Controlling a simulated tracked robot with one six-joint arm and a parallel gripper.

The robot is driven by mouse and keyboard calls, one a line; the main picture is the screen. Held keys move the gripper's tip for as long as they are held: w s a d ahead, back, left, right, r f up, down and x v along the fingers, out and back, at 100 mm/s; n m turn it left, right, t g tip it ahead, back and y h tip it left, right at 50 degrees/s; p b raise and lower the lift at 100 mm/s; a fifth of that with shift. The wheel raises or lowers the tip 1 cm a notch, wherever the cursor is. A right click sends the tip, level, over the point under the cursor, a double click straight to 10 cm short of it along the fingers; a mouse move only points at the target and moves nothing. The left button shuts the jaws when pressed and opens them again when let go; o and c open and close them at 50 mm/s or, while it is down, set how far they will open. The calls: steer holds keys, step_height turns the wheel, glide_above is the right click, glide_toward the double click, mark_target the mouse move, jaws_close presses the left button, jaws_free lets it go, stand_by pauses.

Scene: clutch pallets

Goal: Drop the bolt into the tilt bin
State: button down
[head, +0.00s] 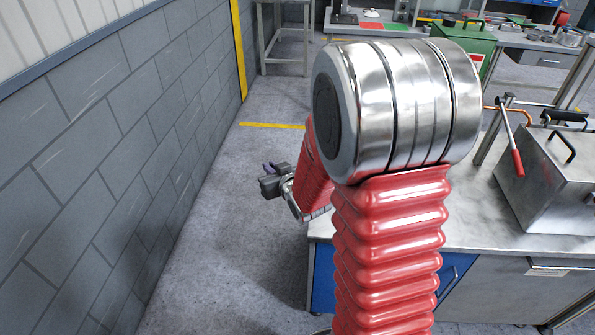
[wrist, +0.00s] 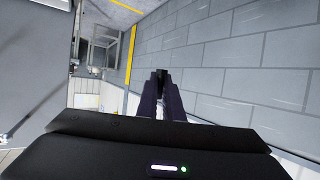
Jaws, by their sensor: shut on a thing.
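My gripper (head: 269,168) is small in the head view, left of my red arm and out over the floor between the wall and the bench. In the wrist view its dark fingers (wrist: 161,78) are close together, shut on a small pale piece (wrist: 160,108), which I take to be the bolt. Most of that piece is hidden between the fingers. I cannot make out a tilt bin for certain in either view. A green container (head: 462,45) stands at the back right, partly hidden by my arm.
A grey block wall (head: 120,140) runs along the left. A steel-topped bench (head: 478,215) with a metal box (head: 555,180) and a red-handled clamp (head: 517,158) is at the right. A metal frame table (head: 285,30) stands at the back. The floor (head: 220,235) between is clear.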

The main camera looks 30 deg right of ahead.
steer(key=a+r, duration=0.2)
steer(key=a, duration=0.9)
steer(key=shift+w+r+n+y, duration=0.2)
steer(key=shift+w+n+y, duration=0.1)
steer(key=shift+w+y, duration=0.15)
